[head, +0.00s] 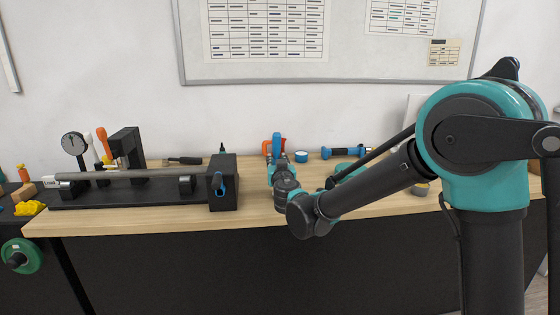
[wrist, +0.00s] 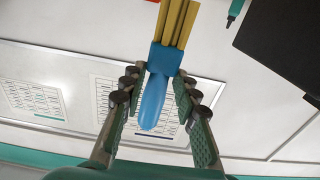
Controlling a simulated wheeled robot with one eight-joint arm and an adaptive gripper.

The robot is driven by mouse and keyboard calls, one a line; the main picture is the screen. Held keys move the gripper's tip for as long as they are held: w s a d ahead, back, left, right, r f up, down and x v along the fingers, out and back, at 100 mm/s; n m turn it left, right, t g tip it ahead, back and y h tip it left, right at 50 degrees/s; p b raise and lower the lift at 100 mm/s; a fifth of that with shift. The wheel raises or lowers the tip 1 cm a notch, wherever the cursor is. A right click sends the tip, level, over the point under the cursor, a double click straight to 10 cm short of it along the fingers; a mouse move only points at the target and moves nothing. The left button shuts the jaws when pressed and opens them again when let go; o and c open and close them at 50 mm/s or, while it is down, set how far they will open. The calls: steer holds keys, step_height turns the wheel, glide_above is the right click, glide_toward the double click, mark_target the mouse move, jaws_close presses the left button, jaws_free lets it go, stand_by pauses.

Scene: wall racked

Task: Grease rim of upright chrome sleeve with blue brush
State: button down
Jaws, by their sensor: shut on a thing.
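The blue brush (wrist: 154,100) is between the two fingers of my gripper (wrist: 161,80) in the wrist view. Its blue handle points toward the bottom of that view and its yellow bristles (wrist: 176,24) toward the top. My gripper is shut on the blue part. In the head view my gripper (head: 278,164) is over the bench, with the blue of the brush (head: 277,142) showing upright at its far end; the bristles are hidden there. I cannot make out the upright chrome sleeve in either view; my arm covers part of the bench.
The wooden bench (head: 130,220) carries a black fixture with a long grey shaft (head: 140,173) on the left. A black block (head: 223,187) with a blue lever stands close left of my gripper. A blue round item (head: 301,156) and a blue-ended tool (head: 345,152) lie behind on the right.

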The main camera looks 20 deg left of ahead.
steer(key=shift+s+a+f, duration=0.1)
steer(key=shift+s+a, duration=0.3)
steer(key=shift+a, duration=0.2)
steer(key=w+d, duration=0.5)
steer(key=d, duration=0.3)
stand_by(1.5)
steer(key=shift+s+a, duration=0.15)
steer(key=shift+a, duration=0.05)
steer(key=s+a, duration=0.4)
steer(key=a, duration=0.3)
steer(key=shift+s+a, duration=0.3)
steer(key=shift+s, duration=0.05)
stand_by(1.3)
